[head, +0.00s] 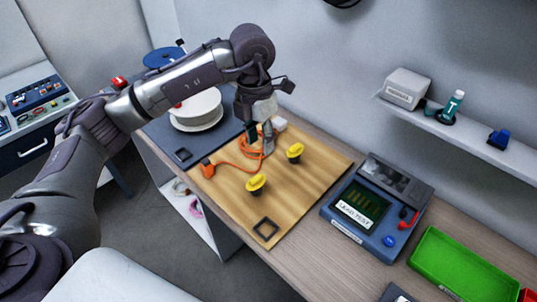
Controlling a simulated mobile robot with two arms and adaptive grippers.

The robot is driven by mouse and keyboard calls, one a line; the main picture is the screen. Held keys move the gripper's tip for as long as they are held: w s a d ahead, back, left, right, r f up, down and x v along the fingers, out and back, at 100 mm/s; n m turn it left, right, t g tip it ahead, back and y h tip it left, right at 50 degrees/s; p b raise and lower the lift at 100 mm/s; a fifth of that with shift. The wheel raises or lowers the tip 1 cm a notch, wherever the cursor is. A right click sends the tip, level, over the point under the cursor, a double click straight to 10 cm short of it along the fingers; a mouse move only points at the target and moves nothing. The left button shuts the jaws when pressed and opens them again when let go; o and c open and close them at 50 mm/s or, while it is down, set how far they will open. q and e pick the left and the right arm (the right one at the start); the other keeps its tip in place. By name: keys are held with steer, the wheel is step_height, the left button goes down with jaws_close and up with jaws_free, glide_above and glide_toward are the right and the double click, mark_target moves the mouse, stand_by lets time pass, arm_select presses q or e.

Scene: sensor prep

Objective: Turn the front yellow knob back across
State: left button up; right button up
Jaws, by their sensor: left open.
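Two yellow knobs stand on a wooden board (222,199) on the bench. The front yellow knob (256,183) is nearer to me, left of the board's middle. The other yellow knob (295,152) is farther back and to the right. My left gripper (260,142) points down over the far left part of the board, by an orange cable (242,166), behind and apart from the front knob. It is open; whether its fingers touch the cable is hard to tell. My right gripper is not in view.
A dark square frame (266,229) lies at the board's near corner. A blue tester (356,211) and a green tray (455,270) stand to the right. A white spool (197,112) is behind my left arm. A wall shelf (470,135) holds small items.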

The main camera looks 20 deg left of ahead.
arm_select(q)
steer(key=a, duration=0.2)
steer(key=p, duration=0.2)
glide_above(256, 178)
steer(key=shift+y, duration=0.3)
steer(key=f, duration=0.5)
steer(key=shift+s+a+f, duration=0.1)
steer(key=shift+s+f, duration=0.1)
steer(key=shift+f, duration=0.1)
steer(key=f, duration=0.3)
steer(key=f+p, duration=0.1)
steer(key=f, duration=0.1)
steer(key=shift+w+f, duration=0.2)
steer(key=shift+f, duration=0.85)
steer(key=c, duration=0.7)
jaws_close()
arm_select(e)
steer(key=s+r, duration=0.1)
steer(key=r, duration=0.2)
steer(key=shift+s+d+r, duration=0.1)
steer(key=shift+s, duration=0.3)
